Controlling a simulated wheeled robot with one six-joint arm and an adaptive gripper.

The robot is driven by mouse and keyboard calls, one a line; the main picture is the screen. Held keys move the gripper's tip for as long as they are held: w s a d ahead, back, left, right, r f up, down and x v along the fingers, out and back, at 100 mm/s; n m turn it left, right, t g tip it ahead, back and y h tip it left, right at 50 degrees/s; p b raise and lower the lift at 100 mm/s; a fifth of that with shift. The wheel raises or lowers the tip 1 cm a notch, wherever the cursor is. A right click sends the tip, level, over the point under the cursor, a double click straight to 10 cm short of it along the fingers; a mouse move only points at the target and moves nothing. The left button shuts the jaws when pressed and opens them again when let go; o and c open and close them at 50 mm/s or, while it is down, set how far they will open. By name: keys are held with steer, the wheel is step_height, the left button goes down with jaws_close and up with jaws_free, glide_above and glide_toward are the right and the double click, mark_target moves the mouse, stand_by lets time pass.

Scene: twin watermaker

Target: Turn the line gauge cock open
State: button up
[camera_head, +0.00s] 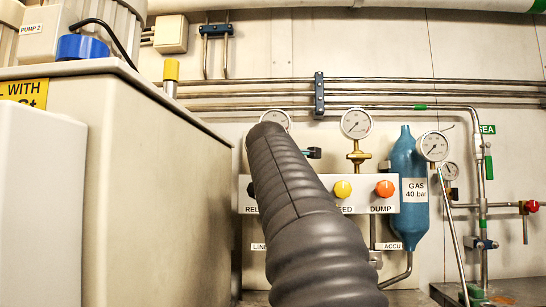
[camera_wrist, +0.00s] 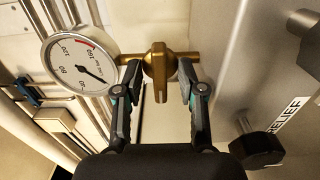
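The brass line gauge cock (camera_wrist: 152,62) is in the middle of the wrist view, on the stem between its round gauge (camera_wrist: 77,62) and the panel. Its flat handle (camera_wrist: 161,88) lies crosswise to the stem. My gripper (camera_wrist: 160,82) is open, with one finger on each side of the handle. A gap shows between the handle and each finger; I see no clear contact. In the head view my dark arm hides the cock, and only part of the line gauge (camera_head: 277,117) shows above it.
A black RELIEF knob (camera_wrist: 257,150) is close to the right of my gripper. In the head view, a second gauge (camera_head: 356,123), a yellow knob (camera_head: 343,189), an orange DUMP knob (camera_head: 384,188) and a blue gas bottle (camera_head: 408,175) are to the right. A large cabinet (camera_head: 160,190) is at left.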

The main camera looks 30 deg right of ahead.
jaws_close()
steer(key=shift+m, duration=0.3)
steer(key=m, duration=0.3)
steer(key=shift+m, duration=0.3)
steer(key=m+b, duration=0.1)
steer(key=m, duration=0.3)
steer(key=shift+f+m, duration=0.1)
steer(key=shift+m, duration=0.2)
steer(key=m, duration=0.4)
steer(key=shift+m+b, duration=0.3)
steer(key=shift+b, duration=0.05)
steer(key=shift+m+b, duration=0.35)
steer(key=shift+m, duration=1.85)
